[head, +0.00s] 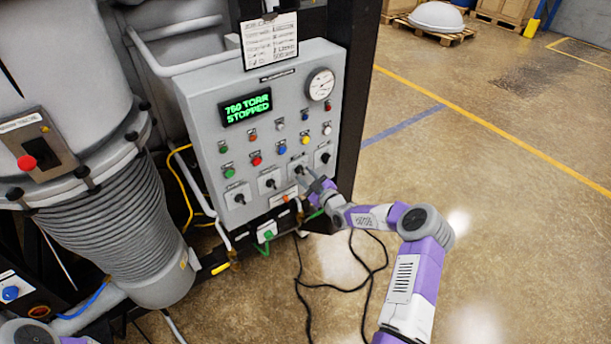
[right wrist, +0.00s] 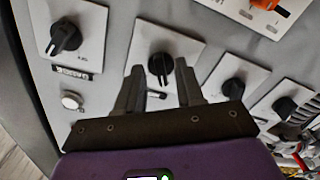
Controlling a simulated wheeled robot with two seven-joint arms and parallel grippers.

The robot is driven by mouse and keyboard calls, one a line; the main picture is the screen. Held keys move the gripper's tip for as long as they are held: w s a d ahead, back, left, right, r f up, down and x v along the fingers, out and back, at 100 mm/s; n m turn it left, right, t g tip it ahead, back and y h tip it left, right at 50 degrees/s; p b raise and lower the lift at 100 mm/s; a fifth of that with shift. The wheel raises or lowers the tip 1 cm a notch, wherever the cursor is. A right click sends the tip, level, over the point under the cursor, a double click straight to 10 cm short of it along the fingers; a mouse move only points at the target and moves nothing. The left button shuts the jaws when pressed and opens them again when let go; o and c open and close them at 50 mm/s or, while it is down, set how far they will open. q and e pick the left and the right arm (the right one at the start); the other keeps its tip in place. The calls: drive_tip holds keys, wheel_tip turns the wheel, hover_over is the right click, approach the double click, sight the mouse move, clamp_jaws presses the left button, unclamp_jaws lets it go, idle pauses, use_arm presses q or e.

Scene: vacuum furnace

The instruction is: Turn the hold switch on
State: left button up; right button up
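A grey control panel (head: 212,150) carries a row of black rotary switches on white plates along its lower part. Their labels are too small to read, so I cannot tell which is the hold switch. My right gripper (head: 306,173) is at the third switch from the left (head: 299,165). In the right wrist view, my open right gripper (right wrist: 159,72) has one fingertip on each side of this switch's black knob (right wrist: 160,63). Nothing is clearly gripped, and contact cannot be told. My left gripper is out of view.
The green display (head: 247,107) reads "760 TORR STOPPED". Coloured buttons and a round gauge (head: 320,84) sit above the switches. Another rotary switch (right wrist: 65,38) is close by in the wrist view. A black cable (head: 345,287) lies on the floor, which is open to the right.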

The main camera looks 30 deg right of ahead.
drive_tip(key=shift+w, duration=0.4)
drive_tip(key=shift+c, duration=0.4)
clamp_jaws()
